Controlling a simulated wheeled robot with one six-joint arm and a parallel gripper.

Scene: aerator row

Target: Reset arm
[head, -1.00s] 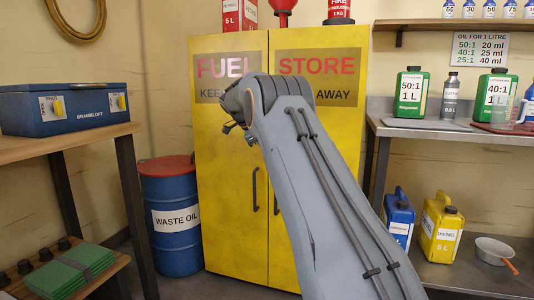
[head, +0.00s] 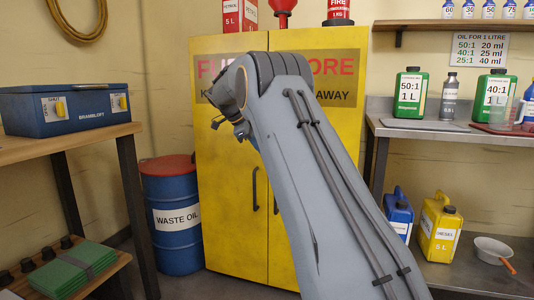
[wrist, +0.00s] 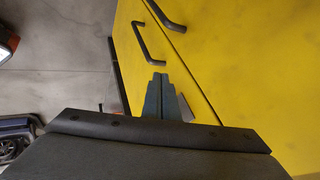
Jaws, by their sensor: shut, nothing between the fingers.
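My gripper (wrist: 160,78) shows in the wrist view with its two narrow blue-grey fingers together and nothing between them. Beyond the fingertips are the yellow doors of the fuel store cabinet (wrist: 235,75) and two dark handles; I cannot tell how far off they are. In the head view my grey arm rises from the lower right in front of the cabinet (head: 225,210) and covers the middle of its sign. My fingers cannot be made out in that view.
A blue waste oil drum (head: 175,240) stands left of the cabinet. A wooden bench with a blue box (head: 70,108) is at the left. A metal shelf unit (head: 450,133) at the right holds bottles and cans. Grey floor (wrist: 60,75) shows in the wrist view.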

